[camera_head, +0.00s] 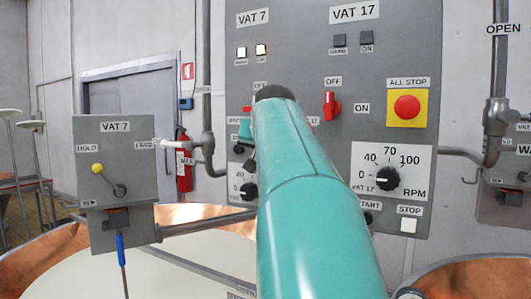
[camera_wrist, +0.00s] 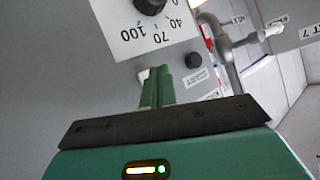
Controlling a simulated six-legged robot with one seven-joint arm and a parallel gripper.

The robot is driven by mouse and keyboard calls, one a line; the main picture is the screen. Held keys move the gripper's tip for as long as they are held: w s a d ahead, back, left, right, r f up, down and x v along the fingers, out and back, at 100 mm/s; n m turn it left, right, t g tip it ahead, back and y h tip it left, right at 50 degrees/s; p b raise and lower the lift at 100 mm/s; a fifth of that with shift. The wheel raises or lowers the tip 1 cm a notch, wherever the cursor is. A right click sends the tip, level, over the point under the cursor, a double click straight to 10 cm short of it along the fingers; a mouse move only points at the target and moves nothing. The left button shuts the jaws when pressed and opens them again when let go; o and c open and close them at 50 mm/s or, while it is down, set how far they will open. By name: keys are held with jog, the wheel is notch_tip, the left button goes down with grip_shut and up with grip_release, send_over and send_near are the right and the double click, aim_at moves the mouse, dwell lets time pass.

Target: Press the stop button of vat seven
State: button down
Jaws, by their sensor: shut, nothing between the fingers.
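In the wrist view, which is upside down, my gripper (camera_wrist: 160,72) has its two green fingers together, with nothing between them. The fingertips point at the grey panel, just past the speed dial's white plate (camera_wrist: 115,22). A small white button-like part (camera_wrist: 142,76) shows at the left edge of the fingers and is partly hidden by them. I cannot tell whether they touch it, and no label on it is readable. In the head view my teal arm covers the lower part of the VAT 7 column (camera_head: 253,17), including its stop button.
The VAT 17 column (camera_head: 354,13) stands close to the right, with its own white stop button (camera_head: 408,226), red switch (camera_head: 331,105) and dial (camera_head: 388,179). A red all-stop button (camera_head: 407,106) sits above. A VAT 7 lever box (camera_head: 115,165) stands left, above a copper vat (camera_head: 55,250).

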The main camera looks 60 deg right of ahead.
jog(key=shift+d, duration=0.4)
jog(key=shift+w+d, duration=0.1)
jog(key=shift+d, duration=0.4)
dwell(0.8)
jog(key=shift+a, duration=0.9)
jog(key=a, duration=0.5)
jog(key=shift+s, duration=0.3)
dwell(0.8)
